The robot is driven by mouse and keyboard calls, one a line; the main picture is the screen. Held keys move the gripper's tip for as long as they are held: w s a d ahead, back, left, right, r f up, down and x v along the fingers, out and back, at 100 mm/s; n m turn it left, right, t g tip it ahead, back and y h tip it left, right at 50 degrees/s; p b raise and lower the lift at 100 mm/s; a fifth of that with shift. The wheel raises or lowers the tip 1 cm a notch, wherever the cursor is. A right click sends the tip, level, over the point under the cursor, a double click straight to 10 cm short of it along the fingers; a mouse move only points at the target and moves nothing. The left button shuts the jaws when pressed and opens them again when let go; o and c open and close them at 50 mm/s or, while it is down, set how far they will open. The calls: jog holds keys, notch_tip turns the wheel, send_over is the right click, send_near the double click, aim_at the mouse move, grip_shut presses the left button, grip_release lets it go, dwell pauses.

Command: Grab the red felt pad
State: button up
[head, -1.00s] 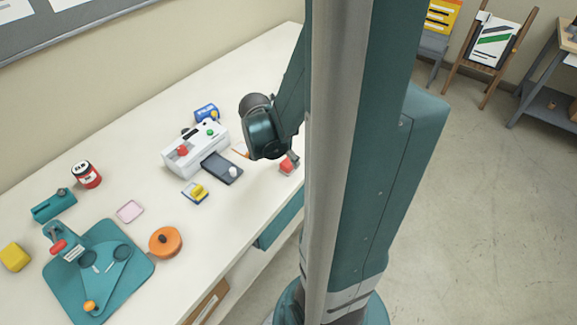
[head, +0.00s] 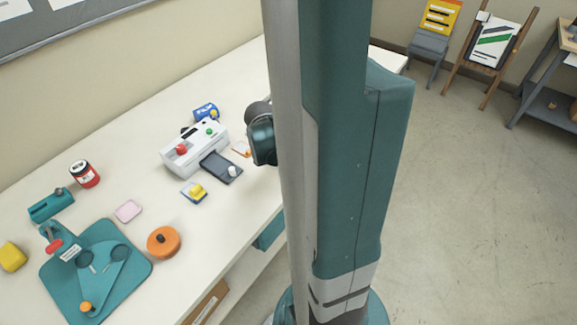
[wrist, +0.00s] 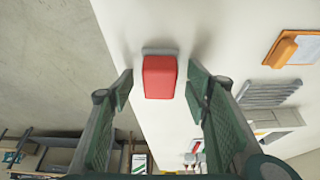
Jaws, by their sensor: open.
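The red felt pad (wrist: 160,77) shows in the wrist view as a red block with a grey strip along its far edge, on the pale tabletop. My gripper (wrist: 160,90) is open, with one finger left and one right of the pad. A gap shows between the pad and each finger, and nothing is held. I cannot tell how far the fingertips are above the table. In the head view my arm hides the pad and the gripper fingers.
The table edge and open floor (wrist: 50,60) lie left of the pad in the wrist view. An orange-and-white item (wrist: 292,47) lies right. In the head view a white laminator (head: 195,150), a yellow-knobbed block (head: 195,192) and an orange round tin (head: 164,242) stand on the table (head: 110,165).

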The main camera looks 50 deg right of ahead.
jog(key=shift+f, duration=0.1)
jog(key=shift+c, duration=0.4)
jog(key=c, duration=0.9)
